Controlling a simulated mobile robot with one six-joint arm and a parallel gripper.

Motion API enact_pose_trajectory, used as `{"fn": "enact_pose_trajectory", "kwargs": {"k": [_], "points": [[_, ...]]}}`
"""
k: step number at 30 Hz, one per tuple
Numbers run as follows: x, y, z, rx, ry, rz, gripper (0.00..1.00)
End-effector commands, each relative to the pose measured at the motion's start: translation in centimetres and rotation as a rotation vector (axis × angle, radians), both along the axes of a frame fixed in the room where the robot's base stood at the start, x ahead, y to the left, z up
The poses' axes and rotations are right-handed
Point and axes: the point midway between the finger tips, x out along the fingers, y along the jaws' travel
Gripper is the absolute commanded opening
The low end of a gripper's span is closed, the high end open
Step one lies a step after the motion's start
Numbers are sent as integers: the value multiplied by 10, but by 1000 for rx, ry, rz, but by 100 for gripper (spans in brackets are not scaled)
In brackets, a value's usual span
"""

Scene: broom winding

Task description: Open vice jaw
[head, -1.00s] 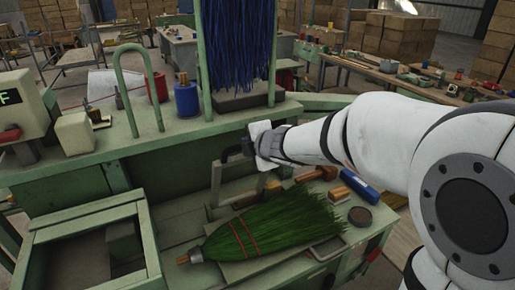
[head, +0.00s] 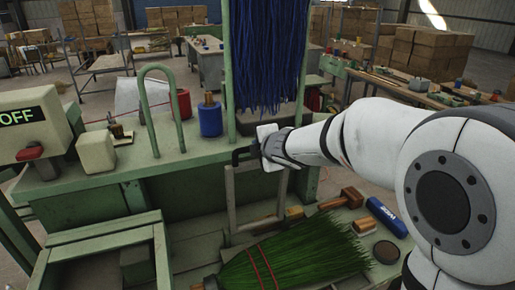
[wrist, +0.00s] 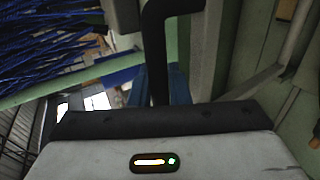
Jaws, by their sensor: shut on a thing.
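My gripper (head: 262,150) is shut on a black bent handle (head: 243,155) at the front of the green machine. In the wrist view the handle (wrist: 158,45) rises from between the jaws and bends at the top. The fingertips are largely hidden by the white gripper body. A grey metal frame (head: 231,200) stands just below the handle; I cannot tell exactly how the two join. The vice jaw cannot be clearly made out. Blue bristles (head: 270,55) hang upright above and behind my gripper.
A green broom head (head: 295,252) lies on the lower bench in front. Near it are a wooden mallet (head: 343,198), a blue box (head: 386,217) and a dark round tin (head: 387,252). A blue spool (head: 210,118) and a green hoop (head: 147,105) stand on the machine top.

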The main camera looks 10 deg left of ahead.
Motion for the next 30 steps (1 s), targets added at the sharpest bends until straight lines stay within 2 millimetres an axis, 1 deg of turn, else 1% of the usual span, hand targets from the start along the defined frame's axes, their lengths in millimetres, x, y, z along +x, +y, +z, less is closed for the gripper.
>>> {"fn": "enact_pose_trajectory", "kwargs": {"k": [4,5,11,12,20,23,30], "points": [[0,0,0,-1,2,-1,0],[0,0,0,0,1,-1,18],[-1,1,0,-1,1,1,35],[-1,1,0,0,1,2,36],[-3,1,2,0,0,2,36],[-11,-4,10,1,-1,2,36],[-43,-20,30,-1,-1,2,36]]}}
